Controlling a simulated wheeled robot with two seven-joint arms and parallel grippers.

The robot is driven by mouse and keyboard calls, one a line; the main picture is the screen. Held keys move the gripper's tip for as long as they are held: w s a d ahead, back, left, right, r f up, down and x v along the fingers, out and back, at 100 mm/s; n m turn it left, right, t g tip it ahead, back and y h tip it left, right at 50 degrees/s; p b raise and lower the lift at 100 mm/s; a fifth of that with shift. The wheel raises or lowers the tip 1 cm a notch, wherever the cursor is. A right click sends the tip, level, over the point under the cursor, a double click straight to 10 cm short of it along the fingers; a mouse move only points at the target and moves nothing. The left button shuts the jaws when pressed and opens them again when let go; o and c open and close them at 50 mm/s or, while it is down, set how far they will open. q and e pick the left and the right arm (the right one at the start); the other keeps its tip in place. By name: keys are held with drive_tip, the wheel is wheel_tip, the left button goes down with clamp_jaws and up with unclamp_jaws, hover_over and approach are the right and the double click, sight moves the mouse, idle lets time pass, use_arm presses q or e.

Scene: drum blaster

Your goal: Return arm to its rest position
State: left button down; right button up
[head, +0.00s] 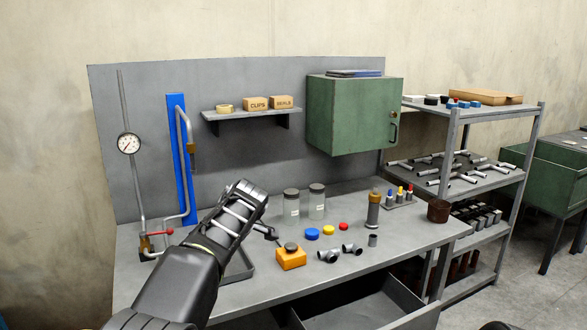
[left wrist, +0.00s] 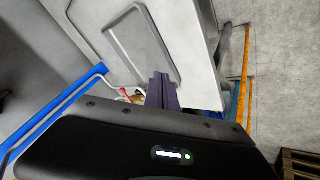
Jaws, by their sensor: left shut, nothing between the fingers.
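My left arm comes in from the lower left in the head view. Its left gripper (head: 250,190) is raised over the workbench (head: 345,275), in front of the bench's back panel and left of the two jars. In the left wrist view the fingers of the left gripper (left wrist: 162,92) are together, with nothing between them. Behind them are the grey bench top and a rectangular tray (left wrist: 178,75). In the head view the arm hides part of this tray and the bench. My right gripper is in neither view.
An orange box with a dark knob (head: 291,258) stands right of my arm. Jars (head: 291,208), coloured caps (head: 312,234) and pipe fittings (head: 328,256) lie further right. A blue post (head: 176,150) and gauge pipe (head: 129,144) stand left. An open drawer (head: 365,305) juts out in front.

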use_arm(q)
drive_tip(key=d+f+m+h, duration=0.2)
drive_tip(key=d+f+m, duration=0.25)
drive_tip(key=f, duration=0.25)
drive_tip(key=d+f+m+h, duration=0.2)
drive_tip(key=d+f+m, duration=0.25)
drive_tip(key=f, duration=0.35)
drive_tip(key=s+d+f+m+h, duration=0.1)
drive_tip(key=s+f+m, duration=0.2)
drive_tip(key=s+f, duration=0.4)
drive_tip(key=s+f+m+h, duration=0.15)
drive_tip(key=s+f, duration=0.25)
drive_tip(key=f, duration=0.5)
drive_tip(key=s+f+g, duration=0.1)
drive_tip(key=s+f, duration=0.2)
drive_tip(key=s, duration=0.8)
drive_tip(key=s+f+g+h+p, duration=0.1)
drive_tip(key=s+f, duration=0.3)
drive_tip(key=s, duration=0.6)
drive_tip(key=s+f+g+h+p, duration=0.1)
drive_tip(key=s+f+g, duration=0.2)
drive_tip(key=s, duration=0.8)
drive_tip(key=shift+s+f, duration=0.3)
drive_tip(key=shift+s, duration=0.05)
